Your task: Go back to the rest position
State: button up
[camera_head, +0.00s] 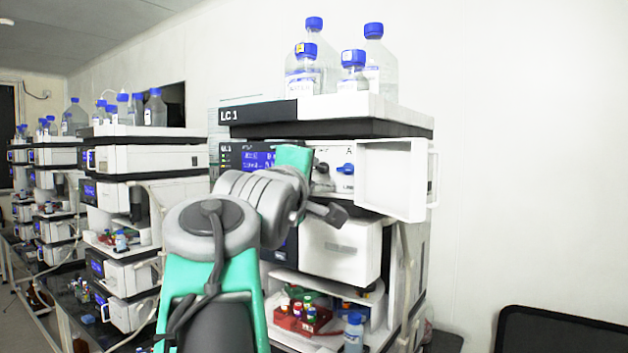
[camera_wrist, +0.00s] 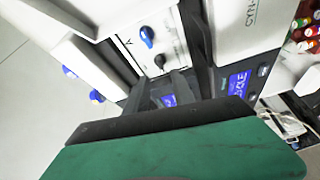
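My arm rises from the bottom of the head view in front of the stack labelled LC 1 (camera_head: 300,115). My gripper (camera_head: 330,212) is a small dark shape in front of the stack's middle modules, near a panel with a blue knob (camera_head: 347,169). The wrist view shows this blue knob (camera_wrist: 147,36) close by, beside a dark knob. A large green and black part of my arm fills the bottom of the wrist view.
A white door (camera_head: 391,180) stands open at the stack's right. Blue-capped bottles (camera_head: 373,55) stand on top. A red rack of vials (camera_head: 302,317) and a bottle (camera_head: 354,333) sit in the lower bay. More stacks (camera_head: 120,215) line the left. A dark panel (camera_head: 560,333) is at lower right.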

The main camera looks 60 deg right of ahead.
jog(key=shift+s+a+f, duration=0.1)
jog(key=shift+a, duration=0.4)
